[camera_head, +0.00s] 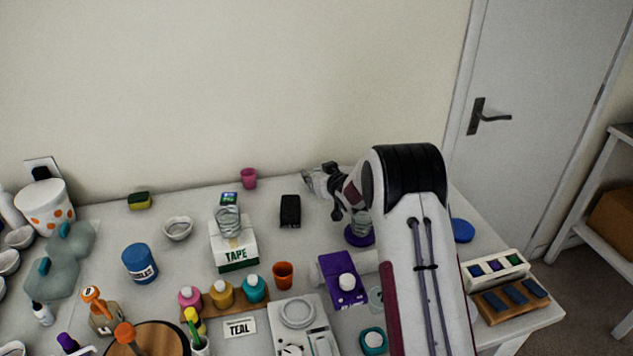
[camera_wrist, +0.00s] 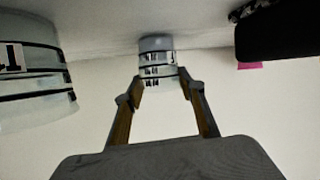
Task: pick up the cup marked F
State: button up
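My gripper (camera_head: 314,180) is over the back of the table in the head view. The wrist view is upside down, with the table at the top. There my gripper (camera_wrist: 160,80) is open, its fingers apart. A small clear cup (camera_wrist: 156,62) with dark bands stands at the fingertips; its small marking is unreadable, and I cannot tell whether they touch it. A nearer clear cup (camera_wrist: 38,72) at the left edge carries a partly cut-off dark mark. In the head view, clear cups stand on the tape box (camera_head: 228,222) and the purple disc (camera_head: 359,237). I cannot make out an F.
A black box (camera_head: 290,211) stands left of my gripper; a black object (camera_wrist: 280,32) also shows in the wrist view. A pink cup (camera_head: 249,178) is near the wall. An orange cup (camera_head: 283,275) and purple box (camera_head: 342,279) stand nearer the front.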

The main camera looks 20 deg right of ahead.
jog(key=shift+r, duration=0.15)
jog(key=shift+c, duration=0.2)
notch_tip(320, 180, up, 10)
dwell(0.7)
